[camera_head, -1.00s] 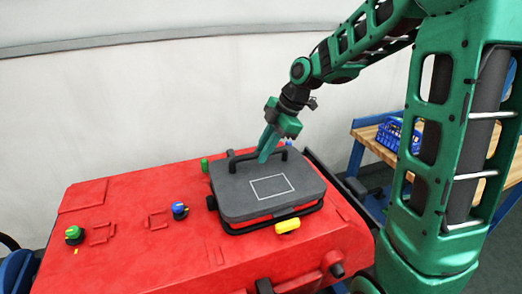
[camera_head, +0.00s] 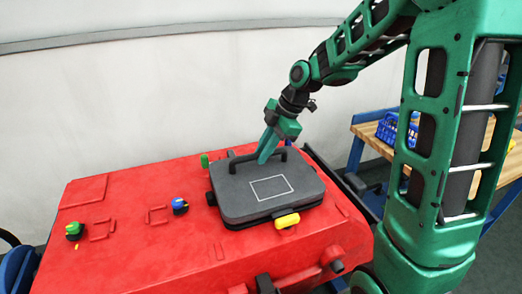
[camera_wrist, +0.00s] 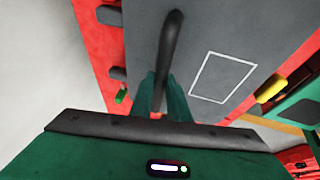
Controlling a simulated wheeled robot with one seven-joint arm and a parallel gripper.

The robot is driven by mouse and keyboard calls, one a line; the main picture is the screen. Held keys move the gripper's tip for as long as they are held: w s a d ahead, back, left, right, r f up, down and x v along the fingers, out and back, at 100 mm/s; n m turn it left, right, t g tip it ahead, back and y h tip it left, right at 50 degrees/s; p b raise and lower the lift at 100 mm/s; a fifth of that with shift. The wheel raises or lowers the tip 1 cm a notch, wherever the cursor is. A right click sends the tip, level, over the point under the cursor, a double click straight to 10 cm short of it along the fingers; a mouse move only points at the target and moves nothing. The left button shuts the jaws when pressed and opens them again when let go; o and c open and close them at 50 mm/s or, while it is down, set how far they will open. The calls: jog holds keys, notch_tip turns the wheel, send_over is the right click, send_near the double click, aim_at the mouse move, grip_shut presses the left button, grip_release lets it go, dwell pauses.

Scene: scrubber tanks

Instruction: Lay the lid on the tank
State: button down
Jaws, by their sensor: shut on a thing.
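The dark grey lid (camera_head: 238,188), marked with a white rectangle, lies about flat over the opening on the right part of the red tank (camera_head: 130,245). No clear gap shows under its near edge, but I cannot tell whether it is fully seated. My gripper (camera_head: 264,157) is shut on the lid's black handle (camera_head: 238,158) at the far edge. In the wrist view, the handle (camera_wrist: 171,45) runs between my fingers (camera_wrist: 162,88), and the lid (camera_wrist: 255,25) fills the upper middle. The lid hides the tank's opening.
A yellow latch (camera_head: 288,220) is at the lid's near edge. A green knob (camera_head: 204,161), a blue knob (camera_head: 180,205) and a green-topped knob (camera_head: 74,231) stand on the tank. A wooden bench with a blue crate (camera_head: 396,130) is at the right. A pale wall stands behind.

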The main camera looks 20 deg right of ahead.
jog(key=shift+f, duration=0.4)
jog(key=shift+f, duration=0.25)
dwell(0.7)
dwell(0.6)
jog(key=c, duration=1.6)
grip_release()
jog(key=shift+o, duration=0.6)
jog(key=o, duration=0.4)
jog(key=shift+c, duration=0.2)
